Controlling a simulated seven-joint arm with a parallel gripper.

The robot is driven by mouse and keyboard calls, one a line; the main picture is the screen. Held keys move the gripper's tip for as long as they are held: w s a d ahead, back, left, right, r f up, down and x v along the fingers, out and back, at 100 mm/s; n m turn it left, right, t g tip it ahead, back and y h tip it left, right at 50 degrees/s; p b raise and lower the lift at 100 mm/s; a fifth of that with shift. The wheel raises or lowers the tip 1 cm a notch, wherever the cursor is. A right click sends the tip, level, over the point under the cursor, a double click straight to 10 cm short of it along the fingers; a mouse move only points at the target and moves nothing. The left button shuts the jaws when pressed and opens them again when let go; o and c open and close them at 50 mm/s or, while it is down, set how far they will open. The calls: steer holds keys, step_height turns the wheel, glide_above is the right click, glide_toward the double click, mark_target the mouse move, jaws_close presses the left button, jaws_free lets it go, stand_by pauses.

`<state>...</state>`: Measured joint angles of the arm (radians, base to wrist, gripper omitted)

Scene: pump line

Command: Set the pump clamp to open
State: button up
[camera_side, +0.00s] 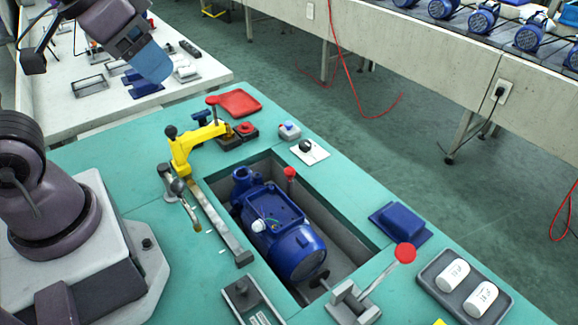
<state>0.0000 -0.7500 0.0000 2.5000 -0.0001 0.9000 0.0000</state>
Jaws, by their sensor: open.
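A blue pump (275,222) lies in a rectangular recess in the green bench. A grey clamp (352,302) stands at the recess's near right end. Its lever slants up to the right and ends in a red knob (404,253). A dark rod with a disc end reaches from the clamp toward the pump; I cannot tell whether it touches. A yellow clamp-like fixture (183,152) stands at the recess's far left end. My gripper (152,70) is open, high at the upper left, far from both; its individual fingers are hard to make out.
A red-topped post (290,173) rises beside the pump. A black knob on a white plate (308,149), a red tray (240,102), a blue block (400,222) and a grey tray (463,287) with two white cylinders sit around the recess. A conveyor with several pumps runs behind.

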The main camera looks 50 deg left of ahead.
steer(key=shift+c, duration=0.5)
steer(key=n+g, duration=0.3)
steer(key=g, duration=0.3)
glide_above(289, 169)
step_height(289, 169, down, 20)
step_height(289, 169, down, 13)
steer(key=shift+r, duration=0.2)
